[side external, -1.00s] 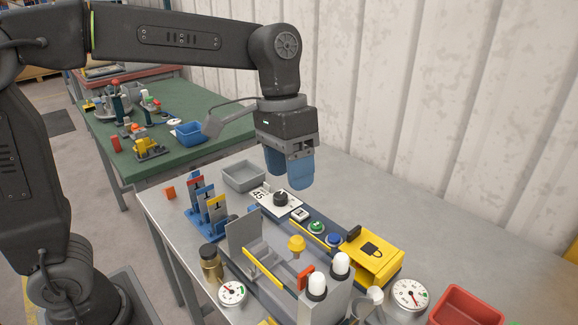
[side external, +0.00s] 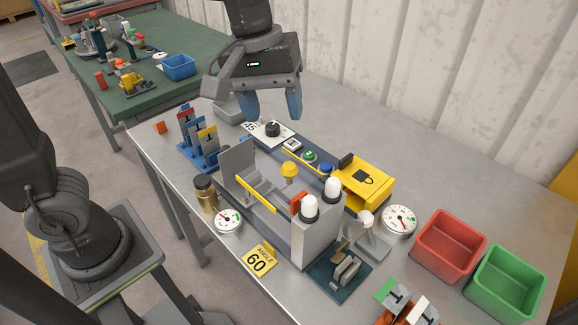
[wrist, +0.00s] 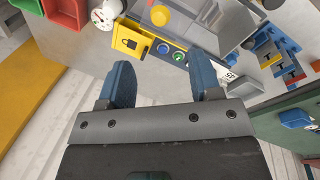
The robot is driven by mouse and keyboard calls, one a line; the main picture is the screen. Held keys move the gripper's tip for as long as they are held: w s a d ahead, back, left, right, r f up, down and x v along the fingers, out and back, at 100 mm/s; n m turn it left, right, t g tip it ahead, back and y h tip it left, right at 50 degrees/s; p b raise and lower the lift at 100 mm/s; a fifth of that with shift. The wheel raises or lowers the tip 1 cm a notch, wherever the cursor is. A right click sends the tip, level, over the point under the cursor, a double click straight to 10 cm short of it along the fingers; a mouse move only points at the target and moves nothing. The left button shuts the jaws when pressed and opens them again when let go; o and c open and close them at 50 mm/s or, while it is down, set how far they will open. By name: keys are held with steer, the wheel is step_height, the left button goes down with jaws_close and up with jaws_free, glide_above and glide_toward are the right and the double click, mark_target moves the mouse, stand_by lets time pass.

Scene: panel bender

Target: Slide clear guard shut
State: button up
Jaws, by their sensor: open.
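The panel bender (side external: 317,238) stands on the grey bench in the side external view. A yellow bar (side external: 257,193) runs along its front, and a thin yellow strip (side external: 303,161) lies farther back. The clear guard is hard to make out; I cannot tell its exact edges or how far it is slid. An upright grey plate (side external: 237,168) stands at the left end. My gripper (side external: 272,112) is open and empty, above the bench near the black knob (side external: 272,129), behind the bender. In the wrist view my gripper's blue fingers (wrist: 164,78) are apart with nothing between them.
A yellow padlock-marked box (side external: 364,180) sits right of the green button (side external: 309,155). A yellow knob (side external: 290,169) and white-topped posts (side external: 332,188) stick up. Red (side external: 449,245) and green (side external: 507,284) bins stand right. The bench along the wall is clear.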

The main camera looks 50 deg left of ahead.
mark_target(288, 163)
steer(key=f, duration=0.4)
steer(key=w+d+f, duration=0.1)
steer(key=f, duration=0.3)
steer(key=d+f, duration=0.1)
steer(key=f, duration=0.3)
steer(key=shift+w+f, duration=0.15)
steer(key=shift+f, duration=0.15)
jaws_close()
